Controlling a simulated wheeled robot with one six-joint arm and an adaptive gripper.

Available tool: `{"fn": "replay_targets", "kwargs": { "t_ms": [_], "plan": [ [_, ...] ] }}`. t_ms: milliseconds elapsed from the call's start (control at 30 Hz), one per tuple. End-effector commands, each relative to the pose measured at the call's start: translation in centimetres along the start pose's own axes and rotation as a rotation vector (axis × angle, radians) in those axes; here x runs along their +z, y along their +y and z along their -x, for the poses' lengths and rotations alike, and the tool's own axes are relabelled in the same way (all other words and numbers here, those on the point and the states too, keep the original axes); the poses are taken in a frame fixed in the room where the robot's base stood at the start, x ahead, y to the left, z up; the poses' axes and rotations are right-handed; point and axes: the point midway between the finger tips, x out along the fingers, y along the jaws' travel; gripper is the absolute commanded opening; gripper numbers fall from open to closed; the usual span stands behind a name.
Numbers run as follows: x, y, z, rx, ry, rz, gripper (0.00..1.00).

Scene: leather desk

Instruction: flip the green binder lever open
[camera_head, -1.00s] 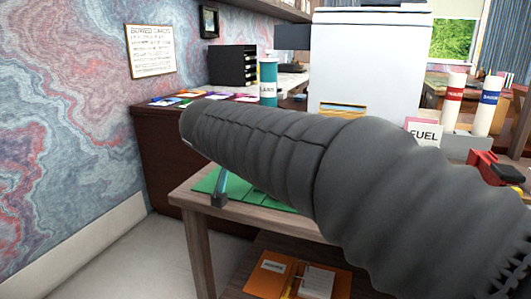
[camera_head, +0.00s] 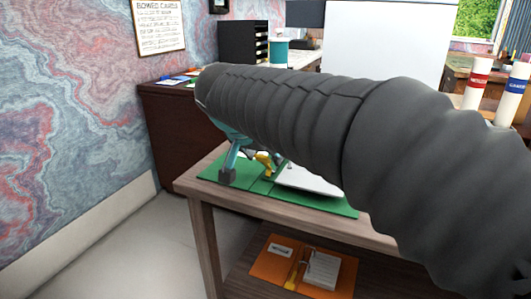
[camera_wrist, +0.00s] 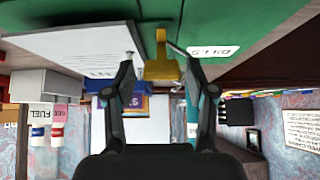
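The green binder (camera_head: 338,207) lies open on the wooden table, with white paper (camera_head: 305,182) on its right side. Its yellow lever (camera_head: 264,161) shows just below my arm in the head view. In the wrist view, which is upside down, the binder (camera_wrist: 240,16) fills the top and the lever (camera_wrist: 160,70) stands between my fingers. My gripper (camera_wrist: 161,62) is open, one dark finger on each side of the lever with visible gaps. Contact with it cannot be told. In the head view, one finger with a dark tip shows over the binder's left part; the other is hidden.
An orange binder (camera_head: 270,266) lies open on the shelf below. Red-labelled (camera_head: 476,84) and blue-labelled (camera_head: 512,90) white bottles stand at the right. The floor left of the table is clear.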

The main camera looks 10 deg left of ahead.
Motion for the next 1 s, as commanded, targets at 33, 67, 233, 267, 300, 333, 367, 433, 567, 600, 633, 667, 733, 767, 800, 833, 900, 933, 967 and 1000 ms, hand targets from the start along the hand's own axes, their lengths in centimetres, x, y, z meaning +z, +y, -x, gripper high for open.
{"fn": "replay_targets", "kwargs": {
  "t_ms": [33, 67, 233, 267, 300, 333, 367, 433, 567, 600, 633, 667, 733, 767, 800, 833, 900, 933, 967, 1000],
  "plan": [
    [0.0, -0.1, 0.0, -0.001, 0.0, 0.001, 0.62],
    [0.1, -0.1, 0.1, -0.002, 0.0, 0.002, 0.62],
    [0.1, -0.2, 0.1, -0.004, 0.001, 0.004, 0.62],
    [0.1, -0.2, 0.2, -0.004, 0.001, 0.004, 0.62],
    [0.1, -0.3, 0.3, -0.004, 0.001, 0.004, 0.62],
    [0.1, -0.3, 0.4, -0.005, 0.001, 0.004, 0.62],
    [0.1, -0.3, 0.6, -0.005, 0.002, 0.005, 0.62],
    [0.1, -0.4, 1.3, -0.007, 0.003, 0.004, 0.62],
    [0.1, -0.3, 3.4, -0.008, 0.003, 0.004, 0.62],
    [0.1, -0.4, 4.2, -0.009, 0.004, 0.004, 0.62],
    [0.1, -0.4, 4.8, -0.009, 0.003, 0.004, 0.62],
    [0.1, -0.3, 5.4, -0.008, 0.003, 0.004, 0.62],
    [0.1, -0.3, 6.8, -0.009, 0.003, 0.004, 0.62],
    [0.1, -0.3, 7.4, -0.008, 0.003, 0.004, 0.62],
    [0.1, -0.3, 8.2, -0.008, 0.003, 0.004, 0.62],
    [0.1, -0.3, 8.7, -0.008, 0.003, 0.004, 0.62],
    [0.1, -0.3, 9.8, -0.007, 0.002, 0.004, 0.62],
    [0.1, -0.3, 10.2, -0.006, 0.002, 0.004, 0.62],
    [0.1, -0.3, 10.6, -0.006, 0.002, 0.004, 0.62],
    [0.1, -0.3, 11.0, -0.006, 0.002, 0.004, 0.62]
  ]
}}
